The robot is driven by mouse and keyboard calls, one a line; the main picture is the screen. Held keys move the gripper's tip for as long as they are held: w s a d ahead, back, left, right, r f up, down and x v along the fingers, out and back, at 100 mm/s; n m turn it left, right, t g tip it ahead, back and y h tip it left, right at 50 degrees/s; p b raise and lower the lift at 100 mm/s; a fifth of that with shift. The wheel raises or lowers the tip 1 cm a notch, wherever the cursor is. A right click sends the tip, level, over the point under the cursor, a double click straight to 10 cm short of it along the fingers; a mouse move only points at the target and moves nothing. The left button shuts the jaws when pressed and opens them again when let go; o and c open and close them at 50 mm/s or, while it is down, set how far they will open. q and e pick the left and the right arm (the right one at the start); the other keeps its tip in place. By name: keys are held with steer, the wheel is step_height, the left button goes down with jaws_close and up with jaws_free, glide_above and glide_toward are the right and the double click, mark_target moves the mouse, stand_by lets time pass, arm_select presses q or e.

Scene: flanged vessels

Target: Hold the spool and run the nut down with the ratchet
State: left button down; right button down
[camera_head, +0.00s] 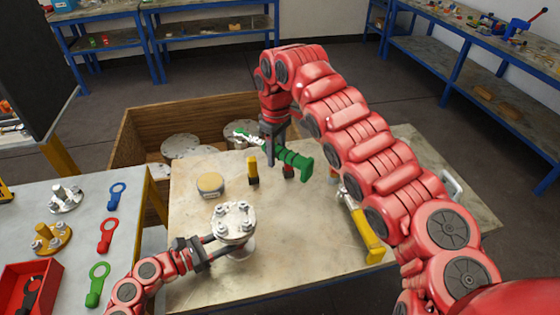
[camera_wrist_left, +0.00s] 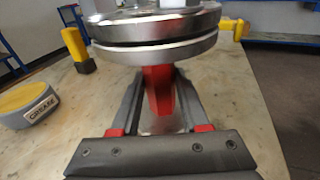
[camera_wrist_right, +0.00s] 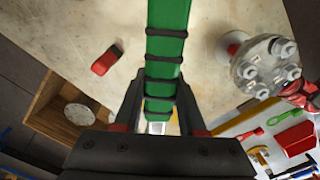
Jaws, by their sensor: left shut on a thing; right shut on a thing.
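The spool (camera_head: 235,218) stands on the workbench, its pale bolted flange on top. My left gripper (camera_head: 222,243) is shut on the spool just under the flange. In the left wrist view the stacked flange pair (camera_wrist_left: 155,35) sits above the fingers (camera_wrist_left: 158,105), with a thin dark gap between its discs. My right gripper (camera_head: 277,143) is shut on the green ratchet (camera_head: 296,160), behind the spool and apart from it. In the right wrist view the ratchet's green, black-banded handle (camera_wrist_right: 166,50) runs between the fingers; the spool's bolted top (camera_wrist_right: 265,65) is to the right. Nut threads are too small to tell.
A grease tin (camera_head: 210,184) and a yellow-and-black block (camera_head: 252,172) stand behind the spool. A yellow-handled tool (camera_head: 366,235) lies to its right. A wooden crate (camera_head: 125,150) is behind the bench. The left table (camera_head: 70,262) holds spanners, flanged parts and a red bin (camera_head: 22,288).

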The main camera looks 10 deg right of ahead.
steer(key=s+a+r+n, duration=0.2)
steer(key=a+n, duration=0.3)
steer(key=n, duration=0.9)
steer(key=s+a+r+n, duration=0.15)
steer(key=a+n, duration=0.45)
steer(key=n, duration=0.8)
steer(key=shift+w+d+f, duration=0.1)
steer(key=shift+w+f, duration=0.1)
steer(key=shift+f, duration=0.8)
steer(key=shift+w+d+f, duration=0.1)
steer(key=shift+w+f, duration=0.05)
steer(key=shift+f, duration=0.85)
steer(key=shift+f, duration=0.2)
steer(key=shift+f, duration=1.05)
steer(key=shift+s+d+m, duration=0.25)
steer(key=shift+d+m, duration=0.7)
steer(key=shift+s+d+m, duration=0.2)
steer(key=shift+d+m, duration=0.7)
steer(key=shift+d, duration=0.1)
steer(key=shift+s+d+m, duration=0.25)
steer(key=shift+d+m, duration=0.7)
